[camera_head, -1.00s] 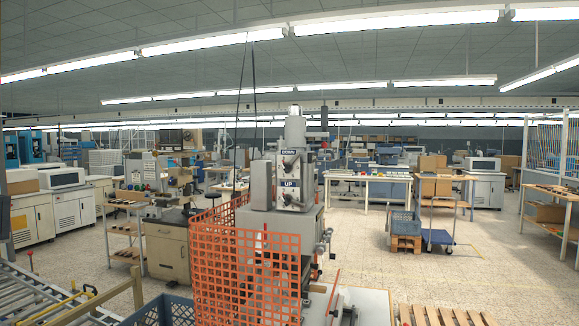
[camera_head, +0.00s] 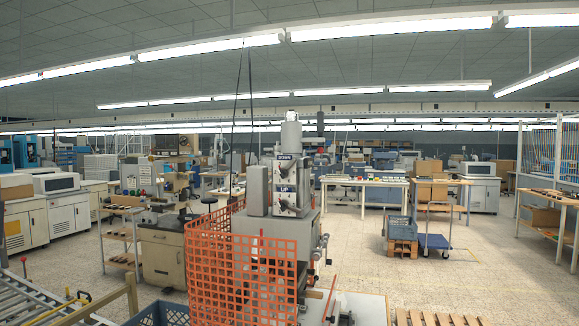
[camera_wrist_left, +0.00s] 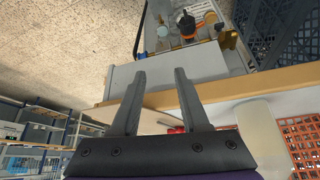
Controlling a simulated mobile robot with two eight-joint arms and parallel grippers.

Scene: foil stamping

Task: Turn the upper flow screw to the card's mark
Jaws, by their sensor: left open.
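The grey press (camera_head: 258,220) stands at the centre of the head view behind orange mesh. Its upper front face carries a label reading DOWN (camera_head: 285,155) above one reading UP (camera_head: 286,188). A small dark screw or knob (camera_head: 284,166) appears by the upper label; its slot and setting are too small to read. I cannot make out the card or its mark. My left gripper (camera_wrist_left: 160,73) is open and empty in its wrist view, with nothing between the fingers. It is not near the press head in that view. Neither gripper shows in the head view.
An orange mesh guard (camera_head: 240,270) wraps the press's front and left. A roller conveyor (camera_head: 40,300) and a blue crate (camera_head: 165,314) are at lower left. A wooden pallet (camera_head: 440,318) lies at lower right. A blue cart (camera_head: 434,242) stands on open floor farther right.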

